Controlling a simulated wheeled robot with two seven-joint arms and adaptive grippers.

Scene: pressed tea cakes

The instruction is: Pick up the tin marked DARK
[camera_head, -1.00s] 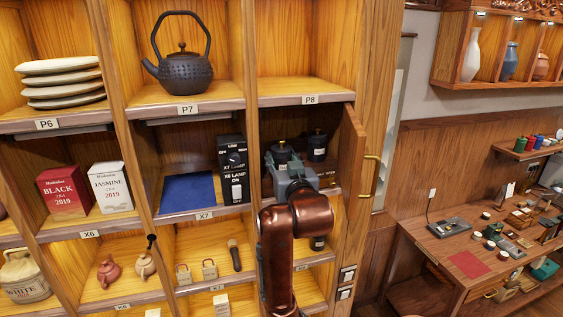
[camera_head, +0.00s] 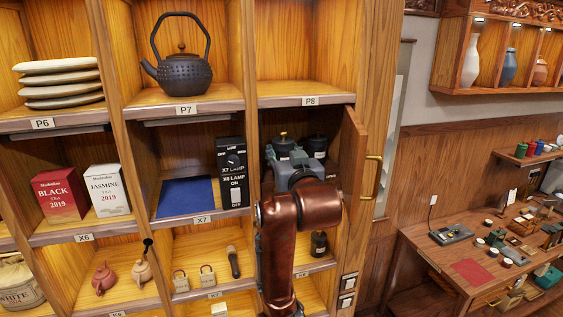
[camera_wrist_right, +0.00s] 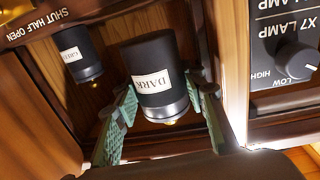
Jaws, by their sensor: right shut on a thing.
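The tin marked DARK (camera_wrist_right: 158,60) is black with a white label and a brass knob, and appears upside down in the right wrist view. My right gripper (camera_wrist_right: 163,95) has its green finger pads on either side of it, shut on it. In the head view the tin's dark lid (camera_head: 282,136) shows above my right gripper (camera_head: 290,165), in the open cubby under P8. My wrist and arm hide the lower part there. Whether its base touches the shelf cannot be told. My left gripper is not in view.
A second dark tin (camera_head: 316,147) stands just right of the held one; it also shows in the wrist view (camera_wrist_right: 80,52). The black lamp switch box (camera_head: 232,170) is left, past the divider. An open door (camera_head: 350,160) with a brass handle bounds the right side.

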